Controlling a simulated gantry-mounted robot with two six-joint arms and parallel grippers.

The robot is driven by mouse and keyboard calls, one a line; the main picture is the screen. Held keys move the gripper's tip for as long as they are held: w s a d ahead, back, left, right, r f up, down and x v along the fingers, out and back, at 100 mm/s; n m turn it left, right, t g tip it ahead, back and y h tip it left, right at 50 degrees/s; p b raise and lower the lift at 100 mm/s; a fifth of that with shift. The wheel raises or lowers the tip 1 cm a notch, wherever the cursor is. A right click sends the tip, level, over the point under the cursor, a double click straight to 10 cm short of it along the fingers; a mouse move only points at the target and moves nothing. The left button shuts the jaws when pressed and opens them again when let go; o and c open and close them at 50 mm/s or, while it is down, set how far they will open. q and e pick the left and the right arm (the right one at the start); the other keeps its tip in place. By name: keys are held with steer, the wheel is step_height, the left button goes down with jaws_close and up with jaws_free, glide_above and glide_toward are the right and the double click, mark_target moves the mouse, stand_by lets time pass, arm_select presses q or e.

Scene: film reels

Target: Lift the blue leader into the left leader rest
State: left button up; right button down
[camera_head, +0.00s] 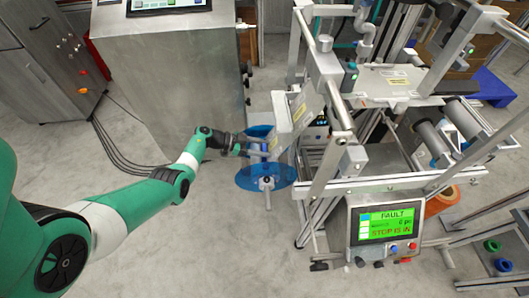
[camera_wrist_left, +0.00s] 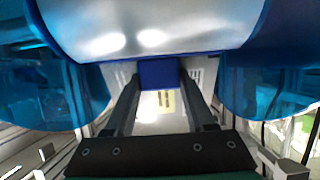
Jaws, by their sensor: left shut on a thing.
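In the left wrist view the blue leader (camera_wrist_left: 158,74) is a small dark blue block between the two fingertips of my left gripper (camera_wrist_left: 160,86), which is shut on it. Just above it in that view is a shiny metal roller (camera_wrist_left: 150,28) between the translucent blue reel flanges (camera_wrist_left: 262,85). In the head view my left gripper (camera_head: 258,149) reaches in from the left to the blue reel (camera_head: 278,177) at the machine's left side. The leader is too small there to make out clearly. I cannot pick out the left leader rest. My right gripper is not in view.
The metal machine frame (camera_head: 340,130) stands right of the reel. Its display panel (camera_head: 385,222) reads FAULT and STOP IS IN. A steel cabinet (camera_head: 170,80) is behind my left arm. An orange roll (camera_head: 440,203) sits under the machine. Cables lie on the floor.

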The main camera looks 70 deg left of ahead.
arm_select(q)
jaws_close()
step_height(320, 180, up, 10)
steer(key=p, duration=0.9)
steer(key=shift+r, duration=0.1)
step_height(320, 180, up, 6)
steer(key=p, duration=0.7)
glide_above(264, 148)
steer(key=s+a, duration=0.1)
steer(key=s, duration=0.2)
steer(key=shift+s+a+r+p, duration=0.2)
steer(key=shift+s+r+p, duration=0.15)
steer(key=shift+r+p, duration=0.5)
steer(key=shift+s+a+r+p, duration=0.15)
steer(key=shift+s+r+p, duration=0.2)
steer(key=shift+r+p, duration=0.45)
steer(key=shift+s+a+r+p, duration=0.2)
steer(key=shift+s+r+p, duration=0.25)
steer(key=shift+p, duration=0.7)
steer(key=shift+r, duration=0.15)
